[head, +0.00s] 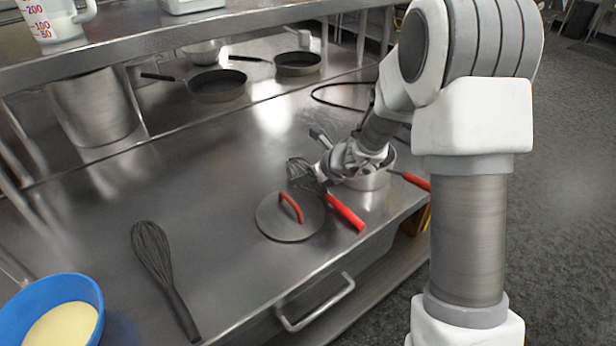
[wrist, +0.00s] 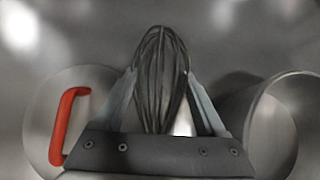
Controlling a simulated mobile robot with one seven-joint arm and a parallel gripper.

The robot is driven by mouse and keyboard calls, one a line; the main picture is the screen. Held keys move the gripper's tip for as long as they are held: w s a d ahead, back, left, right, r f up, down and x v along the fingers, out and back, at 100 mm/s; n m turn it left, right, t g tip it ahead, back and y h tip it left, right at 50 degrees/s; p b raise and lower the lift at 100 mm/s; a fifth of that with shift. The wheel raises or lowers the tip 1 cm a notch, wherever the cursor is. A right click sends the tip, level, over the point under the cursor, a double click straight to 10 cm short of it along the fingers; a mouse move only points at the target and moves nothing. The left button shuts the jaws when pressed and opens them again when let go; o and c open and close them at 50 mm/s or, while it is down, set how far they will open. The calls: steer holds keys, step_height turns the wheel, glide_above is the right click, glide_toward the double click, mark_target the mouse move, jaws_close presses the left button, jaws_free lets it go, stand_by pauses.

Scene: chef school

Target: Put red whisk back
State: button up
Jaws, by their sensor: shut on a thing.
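The red whisk has a red handle (head: 346,212) and dark wires (head: 300,173). It is over the steel counter between the pot lid and the pot. My gripper (head: 322,168) is shut on it near the wires. In the wrist view its wire head (wrist: 158,70) stands between my two fingers (wrist: 160,90), and its handle is hidden. I cannot tell whether the whisk touches the counter or is slightly raised.
A lid (head: 272,232) with a red grip lies left of the whisk. A steel pot (head: 367,182) stands right of it, close to my gripper. A black whisk (head: 155,255) and blue bowl (head: 80,285) are at left. Pans (head: 217,88) are behind. The middle counter is clear.

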steer(key=shift+r, duration=0.55)
steer(key=r+p, duration=0.1)
steer(key=r, duration=0.1)
steer(key=r+p, duration=0.1)
steer(key=r, duration=0.1)
steer(key=shift+d, duration=0.2)
steer(key=s+d+r+m+t+h+p, duration=0.1)
steer(key=s+d+r+m+h+p, duration=0.1)
steer(key=s+d+r+m, duration=0.2)
steer(key=s+d+r, duration=0.2)
steer(key=d+r, duration=0.2)
steer(key=d, duration=0.2)
steer(key=shift+s+r+h, duration=0.15)
steer(key=shift+s+h, duration=0.2)
steer(key=shift+h, duration=0.05)
steer(key=shift+w, duration=0.1)
